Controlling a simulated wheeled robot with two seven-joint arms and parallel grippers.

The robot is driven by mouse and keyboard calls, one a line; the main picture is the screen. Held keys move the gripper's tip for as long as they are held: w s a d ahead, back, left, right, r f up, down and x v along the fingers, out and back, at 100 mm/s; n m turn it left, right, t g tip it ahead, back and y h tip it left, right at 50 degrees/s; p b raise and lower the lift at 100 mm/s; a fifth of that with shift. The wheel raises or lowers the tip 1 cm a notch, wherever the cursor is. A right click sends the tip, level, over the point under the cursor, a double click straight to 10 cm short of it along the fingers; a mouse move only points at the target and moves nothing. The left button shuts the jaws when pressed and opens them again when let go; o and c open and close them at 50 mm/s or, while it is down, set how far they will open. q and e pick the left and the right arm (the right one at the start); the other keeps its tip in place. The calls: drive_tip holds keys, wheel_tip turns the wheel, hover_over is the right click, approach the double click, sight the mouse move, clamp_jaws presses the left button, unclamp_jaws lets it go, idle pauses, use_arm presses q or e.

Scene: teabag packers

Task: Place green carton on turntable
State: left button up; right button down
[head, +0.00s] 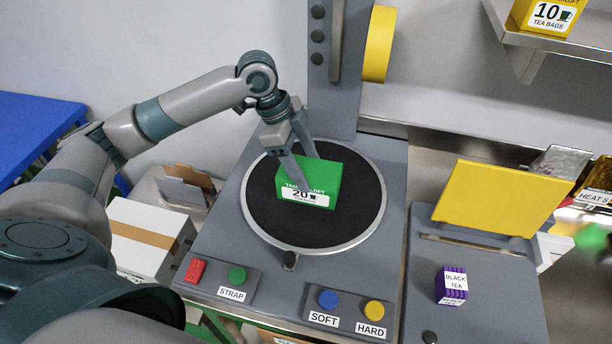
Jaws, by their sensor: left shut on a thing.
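The fingers cover part of the carton's top and front. I cannot tell from this view whether the carton's whole underside touches the disc. My right gripper is not in view.
Strap, soft and hard buttons (328,298) line the machine's front edge. A grey column (337,75) rises behind the turntable. A yellow flap (502,198) and a purple black tea box (452,285) are at right. A white box (145,240) stands at left.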

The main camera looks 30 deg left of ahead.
use_arm(q)
drive_tip(key=shift+s+f+p, duration=0.1)
drive_tip(key=shift+f+p, duration=0.7)
drive_tip(key=shift+f, duration=1.2)
drive_tip(key=o, duration=1.3)
drive_tip(key=shift+r, duration=0.1)
